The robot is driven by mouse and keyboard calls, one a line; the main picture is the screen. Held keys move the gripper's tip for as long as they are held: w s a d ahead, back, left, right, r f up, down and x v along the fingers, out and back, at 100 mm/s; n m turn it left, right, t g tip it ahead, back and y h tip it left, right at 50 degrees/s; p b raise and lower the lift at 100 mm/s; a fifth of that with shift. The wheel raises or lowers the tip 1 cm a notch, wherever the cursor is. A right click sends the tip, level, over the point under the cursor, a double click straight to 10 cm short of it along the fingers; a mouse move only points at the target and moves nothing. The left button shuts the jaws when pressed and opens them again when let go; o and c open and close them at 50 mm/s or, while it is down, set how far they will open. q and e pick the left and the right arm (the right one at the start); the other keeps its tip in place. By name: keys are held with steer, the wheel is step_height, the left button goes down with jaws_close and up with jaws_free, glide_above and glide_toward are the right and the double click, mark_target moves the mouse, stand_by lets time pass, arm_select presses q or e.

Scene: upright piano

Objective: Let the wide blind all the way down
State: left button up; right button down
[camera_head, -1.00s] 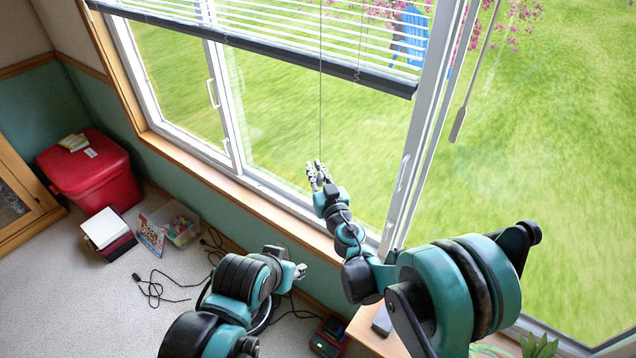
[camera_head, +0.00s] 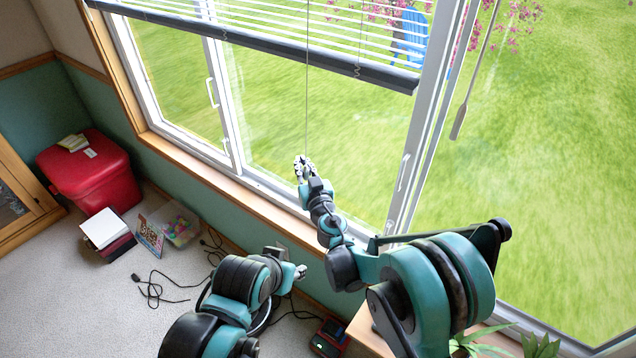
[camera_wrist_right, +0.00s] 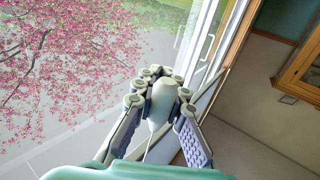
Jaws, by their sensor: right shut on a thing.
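The wide blind (camera_head: 270,45) hangs across the top of the big window, its slats white and its bottom rail dark. The rail is well above the sill, with clear glass below it. A thin pull cord (camera_head: 307,100) runs down past the rail to my right gripper (camera_head: 304,165). In the right wrist view, my right gripper (camera_wrist_right: 160,85) is shut on a pale grey cord tassel (camera_wrist_right: 163,100), upright between its fingers. My left gripper (camera_head: 299,272) is low near the wall below the sill, too small to tell whether open or shut.
A wooden sill (camera_head: 240,205) runs under the window. A second cord with a pale tassel (camera_head: 459,120) hangs further right. A red bin (camera_head: 90,170), books (camera_head: 105,228) and black cables (camera_head: 155,288) are on the floor at left. A plant (camera_head: 480,343) stands at the lower right.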

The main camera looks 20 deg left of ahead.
steer(key=shift+a, duration=0.25)
step_height(320, 180, up, 9)
steer(key=p, duration=0.5)
steer(key=shift+p, duration=0.3)
step_height(320, 180, up, 9)
steer(key=p, duration=0.5)
steer(key=shift+p, duration=0.35)
step_height(320, 180, up, 9)
steer(key=p, duration=0.5)
steer(key=shift+p, duration=0.35)
